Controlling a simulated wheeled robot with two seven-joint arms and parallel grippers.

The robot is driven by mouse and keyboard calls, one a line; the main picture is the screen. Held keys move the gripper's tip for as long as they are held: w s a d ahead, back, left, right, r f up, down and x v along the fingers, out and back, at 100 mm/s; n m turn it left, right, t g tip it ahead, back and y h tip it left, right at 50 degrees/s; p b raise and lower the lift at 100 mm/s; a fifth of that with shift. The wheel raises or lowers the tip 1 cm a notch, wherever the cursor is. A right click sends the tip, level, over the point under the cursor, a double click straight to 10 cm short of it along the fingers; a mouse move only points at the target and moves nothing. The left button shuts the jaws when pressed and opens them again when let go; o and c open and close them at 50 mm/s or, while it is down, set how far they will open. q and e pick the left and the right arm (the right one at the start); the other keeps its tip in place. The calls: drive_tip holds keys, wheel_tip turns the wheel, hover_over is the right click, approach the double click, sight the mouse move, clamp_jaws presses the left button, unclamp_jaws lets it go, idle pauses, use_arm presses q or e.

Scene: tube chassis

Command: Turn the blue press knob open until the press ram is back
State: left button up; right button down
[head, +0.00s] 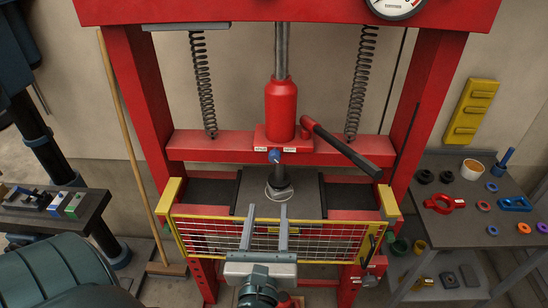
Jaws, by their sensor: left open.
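The red press stands in the middle of the head view. Its small blue knob (274,156) sits at the base of the red cylinder (281,109), between two small labels. The dark press ram (280,177) sticks out below the red crossbeam, with its lower end near the press bed. My left gripper (266,209) comes up from the bottom centre. Its two grey fingers are apart with nothing between them, in front of the mesh guard and lower in the picture than the knob. No contact with the knob shows. My right gripper is out of view.
A yellow-framed mesh guard (203,238) spans the press front. A dark pump lever (346,151) slopes down to the right of the cylinder. A table (463,232) at the right holds rings and other small parts. A broom stick (122,125) leans at the left.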

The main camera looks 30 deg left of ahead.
use_arm(q)
drive_tip(key=shift+w+a, duration=0.1)
drive_tip(key=b, duration=0.2)
approach(274, 159)
drive_tip(key=p+x, duration=0.4)
drive_tip(key=x, duration=0.4)
drive_tip(key=shift+w+p, duration=0.1)
drive_tip(key=shift+p, duration=0.2)
